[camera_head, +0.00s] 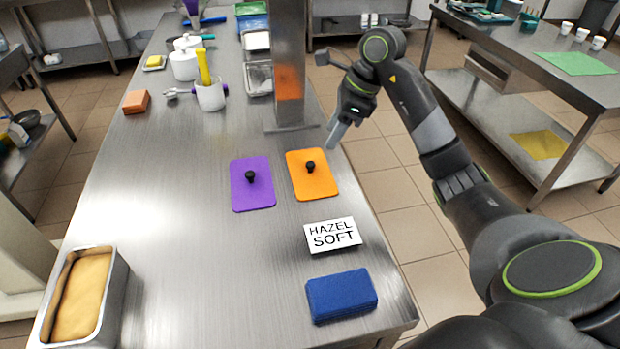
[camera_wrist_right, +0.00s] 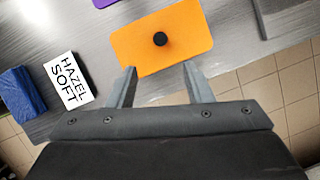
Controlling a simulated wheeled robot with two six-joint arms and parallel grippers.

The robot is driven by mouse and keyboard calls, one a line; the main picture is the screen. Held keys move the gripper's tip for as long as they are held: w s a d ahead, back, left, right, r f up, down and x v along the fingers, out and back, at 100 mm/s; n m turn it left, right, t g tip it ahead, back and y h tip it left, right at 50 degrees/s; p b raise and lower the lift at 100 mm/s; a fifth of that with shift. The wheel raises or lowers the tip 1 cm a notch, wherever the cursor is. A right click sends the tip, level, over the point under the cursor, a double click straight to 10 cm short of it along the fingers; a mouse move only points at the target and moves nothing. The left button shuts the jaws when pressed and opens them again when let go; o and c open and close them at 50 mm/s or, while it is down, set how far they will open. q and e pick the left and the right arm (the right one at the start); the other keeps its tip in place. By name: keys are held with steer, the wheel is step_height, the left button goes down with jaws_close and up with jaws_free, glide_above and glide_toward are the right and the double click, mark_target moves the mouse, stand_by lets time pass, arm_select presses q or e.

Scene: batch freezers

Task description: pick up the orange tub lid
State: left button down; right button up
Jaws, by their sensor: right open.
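The orange tub lid (camera_head: 313,180) lies flat on the steel table with a black knob at its middle. It also shows in the right wrist view (camera_wrist_right: 185,50), just beyond the fingertips. A purple lid (camera_head: 251,190) with a black knob lies to its left. My right gripper (camera_head: 335,138) is beyond the table's right edge, up and right of the orange lid in the head view. Its two fingers stand apart and empty in the right wrist view (camera_wrist_right: 160,72). My left gripper is in neither view.
A steel post (camera_head: 289,70) stands close behind the orange lid. A white card reading "HAZEL SOFT" (camera_head: 333,234) and a blue block (camera_head: 341,296) lie nearer. A metal pan of tan contents (camera_head: 118,290) stands at front left. The table's middle left is clear.

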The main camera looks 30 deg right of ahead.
steer(key=p, duration=0.2)
glide_above(313, 163)
steer(key=s+d, duration=0.1)
steer(key=d, duration=0.1)
steer(key=f, duration=0.4)
steer(key=shift+s+d+f, duration=0.1)
steer(key=shift+s, duration=0.1)
steer(key=shift+f, duration=0.35)
steer(key=p+x, duration=0.1)
steer(key=x, duration=0.4)
steer(key=shift+c, duration=0.6)
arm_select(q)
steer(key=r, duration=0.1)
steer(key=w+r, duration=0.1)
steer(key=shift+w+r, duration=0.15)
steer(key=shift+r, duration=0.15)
arm_select(e)
jaws_close()
